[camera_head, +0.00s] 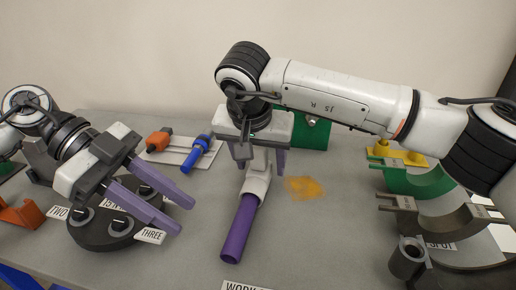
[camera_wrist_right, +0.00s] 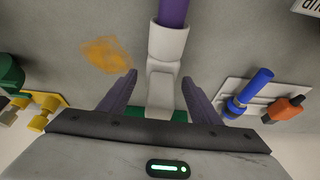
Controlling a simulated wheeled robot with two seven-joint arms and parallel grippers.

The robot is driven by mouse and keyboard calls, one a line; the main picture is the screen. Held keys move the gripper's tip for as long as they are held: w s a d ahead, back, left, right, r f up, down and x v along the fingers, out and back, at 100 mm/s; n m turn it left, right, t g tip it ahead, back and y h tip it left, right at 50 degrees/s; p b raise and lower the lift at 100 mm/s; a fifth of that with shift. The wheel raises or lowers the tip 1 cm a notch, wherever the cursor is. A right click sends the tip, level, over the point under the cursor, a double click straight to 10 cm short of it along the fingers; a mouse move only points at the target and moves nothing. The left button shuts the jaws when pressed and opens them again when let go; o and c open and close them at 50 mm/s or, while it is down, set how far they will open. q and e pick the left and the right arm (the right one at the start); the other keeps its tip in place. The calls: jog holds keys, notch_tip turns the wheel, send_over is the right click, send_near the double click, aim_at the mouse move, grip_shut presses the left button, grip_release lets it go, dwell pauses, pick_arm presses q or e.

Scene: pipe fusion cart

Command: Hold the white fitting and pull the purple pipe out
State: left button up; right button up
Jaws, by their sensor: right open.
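The white fitting (camera_head: 257,186) lies on the grey table with the purple pipe (camera_head: 238,230) seated in its near end. In the right wrist view the fitting (camera_wrist_right: 166,43) and pipe (camera_wrist_right: 173,12) run up from between my fingers. My right gripper (camera_head: 262,168) is over the fitting's far part, fingers pointing down. It is open, and the right wrist view shows a gap on each side of the fitting between the fingertips (camera_wrist_right: 160,85). My left gripper (camera_head: 184,214) is open and empty, left of the pipe, above a dark round stand.
The dark round stand (camera_head: 92,234) has labelled knobs. Blue (camera_head: 197,152) and orange (camera_head: 159,139) tools lie on a pale plate behind. Green and grey curved holders (camera_head: 440,220) stand at right. An orange smudge (camera_head: 304,187) marks the table. The front middle has clear room around the pipe.

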jog(key=shift+x, duration=1.05)
jog(key=c, duration=1.2)
